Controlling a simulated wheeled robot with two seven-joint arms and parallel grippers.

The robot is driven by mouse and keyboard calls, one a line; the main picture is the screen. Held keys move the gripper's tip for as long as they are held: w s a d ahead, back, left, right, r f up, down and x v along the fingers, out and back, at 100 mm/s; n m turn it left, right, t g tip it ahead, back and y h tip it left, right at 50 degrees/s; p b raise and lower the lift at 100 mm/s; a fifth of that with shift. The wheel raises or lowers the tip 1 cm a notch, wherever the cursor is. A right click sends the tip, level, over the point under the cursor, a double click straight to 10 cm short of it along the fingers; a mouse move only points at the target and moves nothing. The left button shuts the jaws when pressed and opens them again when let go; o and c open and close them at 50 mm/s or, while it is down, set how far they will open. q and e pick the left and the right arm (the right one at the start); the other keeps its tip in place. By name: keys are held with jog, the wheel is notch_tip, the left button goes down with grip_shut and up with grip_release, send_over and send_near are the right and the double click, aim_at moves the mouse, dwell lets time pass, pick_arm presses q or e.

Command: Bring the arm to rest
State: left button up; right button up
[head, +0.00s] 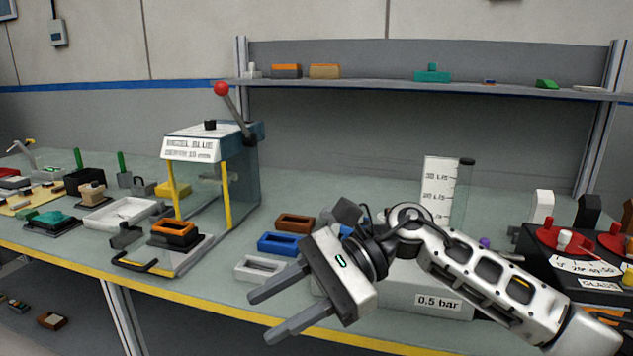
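My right gripper (275,312) is in the head view, with its arm (490,280) coming in from the lower right. Its two grey fingers are spread apart and point to the lower left, above the bench's yellow front edge. Nothing shows between the fingers. The gripper and arm partly hide a grey box labelled 0.5 bar (438,302) and the bench behind. My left gripper is not in the head view.
A press with a red-knobbed lever (222,89) stands left of centre. White (258,268), blue (280,243) and brown (295,222) trays sit beside the gripper. A dial unit (570,245) is at right. A shelf (390,84) spans the back.

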jog(key=w+d+f+n+t+h, duration=0.1)
jog(key=d+f+n+t, duration=0.45)
jog(key=n+t, duration=0.7)
jog(key=w+d+f+n+t+h, duration=0.1)
jog(key=d+f+n+t, duration=0.3)
jog(key=f+n+t, duration=0.55)
jog(key=s+d+f+m+g+h, duration=0.2)
jog(key=s+d+f+m+h, duration=0.1)
jog(key=s+f, duration=0.4)
jog(key=s+d+f+m+g+h, duration=0.3)
jog(key=s+d+f+m+h, duration=0.1)
jog(key=s+d+f+m, duration=0.2)
notch_tip(320, 180, down, 2)
jog(key=shift+s+f+m+g+h, duration=0.1)
jog(key=shift+s+m+g+h, duration=0.3)
jog(key=shift+m, duration=0.4)
